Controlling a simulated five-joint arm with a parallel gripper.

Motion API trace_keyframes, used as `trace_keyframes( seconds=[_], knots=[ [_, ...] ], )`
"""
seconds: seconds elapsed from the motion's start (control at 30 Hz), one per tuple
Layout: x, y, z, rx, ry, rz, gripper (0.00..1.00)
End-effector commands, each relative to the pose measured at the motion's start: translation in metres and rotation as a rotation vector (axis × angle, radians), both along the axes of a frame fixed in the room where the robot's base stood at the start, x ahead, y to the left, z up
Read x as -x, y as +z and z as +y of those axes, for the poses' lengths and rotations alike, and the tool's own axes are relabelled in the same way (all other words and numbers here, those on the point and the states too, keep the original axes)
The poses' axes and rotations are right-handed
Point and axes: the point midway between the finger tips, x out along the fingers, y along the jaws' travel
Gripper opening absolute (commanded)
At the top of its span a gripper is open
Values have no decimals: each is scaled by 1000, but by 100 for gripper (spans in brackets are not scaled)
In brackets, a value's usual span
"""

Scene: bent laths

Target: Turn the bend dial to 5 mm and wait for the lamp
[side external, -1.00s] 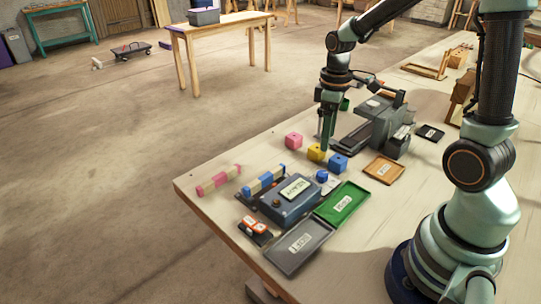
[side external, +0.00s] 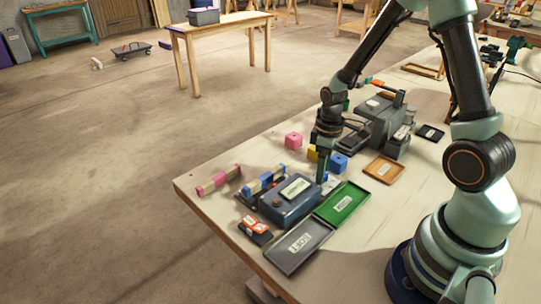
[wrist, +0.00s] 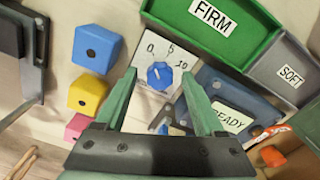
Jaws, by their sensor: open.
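The bend dial (wrist: 158,75) is a blue knob on a white plate marked 0, 5 and 10, seen in the wrist view. I cannot tell which mark its pointer faces. My gripper (wrist: 160,77) is open, with one green finger on each side of the knob; I cannot tell whether they touch it. In the side view my gripper (side external: 321,180) is low over the dial and mostly hides it. The grey-blue tester box (side external: 292,200) beside it has a label or screen reading READY (wrist: 230,117). I cannot make out a lit lamp.
The green FIRM tray (side external: 335,212) and grey SOFT tray (side external: 278,258) lie close by. Pink (side external: 293,140), yellow (side external: 312,153) and blue cubes (side external: 338,162) stand behind.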

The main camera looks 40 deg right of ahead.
Motion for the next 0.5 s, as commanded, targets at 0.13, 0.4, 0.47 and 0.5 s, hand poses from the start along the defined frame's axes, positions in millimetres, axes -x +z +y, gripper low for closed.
trace_keyframes(
  seconds=[0.13, 0.4, 0.47, 0.5],
  knots=[
    [0, 0, 0, 0, 0, 0, 67],
    [0, 0, 0, 0, 0, 0, 0],
    [0, 0, 0, 0, -2, 0, 0],
    [0, 0, 0, 0, -5, 0, 0]
  ],
)
